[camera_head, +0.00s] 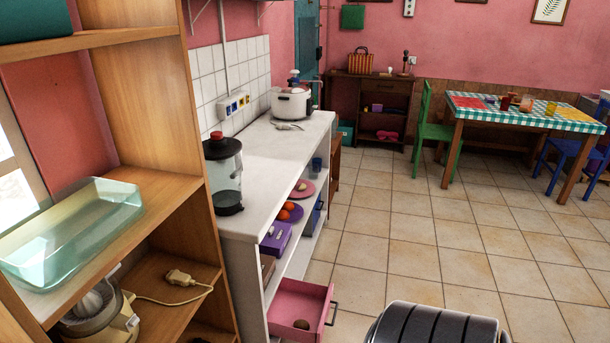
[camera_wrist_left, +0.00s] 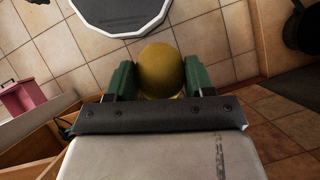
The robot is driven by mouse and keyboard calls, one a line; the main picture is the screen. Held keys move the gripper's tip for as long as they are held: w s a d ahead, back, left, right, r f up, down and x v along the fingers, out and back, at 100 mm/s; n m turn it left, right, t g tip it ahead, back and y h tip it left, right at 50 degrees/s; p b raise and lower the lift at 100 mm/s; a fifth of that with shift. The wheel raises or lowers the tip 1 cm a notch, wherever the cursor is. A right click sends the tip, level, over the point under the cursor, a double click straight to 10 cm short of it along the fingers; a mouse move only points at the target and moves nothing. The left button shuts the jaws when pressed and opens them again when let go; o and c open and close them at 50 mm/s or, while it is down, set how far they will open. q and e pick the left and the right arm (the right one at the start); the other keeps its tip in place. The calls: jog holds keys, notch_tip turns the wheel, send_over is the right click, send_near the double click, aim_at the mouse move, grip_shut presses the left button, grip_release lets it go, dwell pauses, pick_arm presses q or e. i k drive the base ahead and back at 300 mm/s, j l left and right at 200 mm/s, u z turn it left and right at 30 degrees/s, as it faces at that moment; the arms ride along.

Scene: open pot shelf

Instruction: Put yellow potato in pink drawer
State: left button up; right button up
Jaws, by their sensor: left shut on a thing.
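The yellow potato (camera_wrist_left: 161,70) is between the two green fingers of my left gripper (camera_wrist_left: 160,80) in the left wrist view. The gripper is shut on it and holds it above the tiled floor. The pink drawer (camera_head: 291,298) is pulled open at the bottom of the white shelf unit in the head view, with a small brown round thing (camera_head: 301,325) inside. The drawer also shows at the left edge of the left wrist view (camera_wrist_left: 20,97), apart from the gripper. Neither gripper shows in the head view.
The white counter (camera_head: 262,155) holds a blender (camera_head: 224,175) and a white cooker (camera_head: 291,104). Its open shelves hold a purple box (camera_head: 275,238) and plates. A wooden shelf (camera_head: 150,190) with a glass dish (camera_head: 70,235) stands at left.

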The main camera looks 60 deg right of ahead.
aim_at(308, 307)
jog(key=l, duration=2.55)
jog(key=k, duration=0.05)
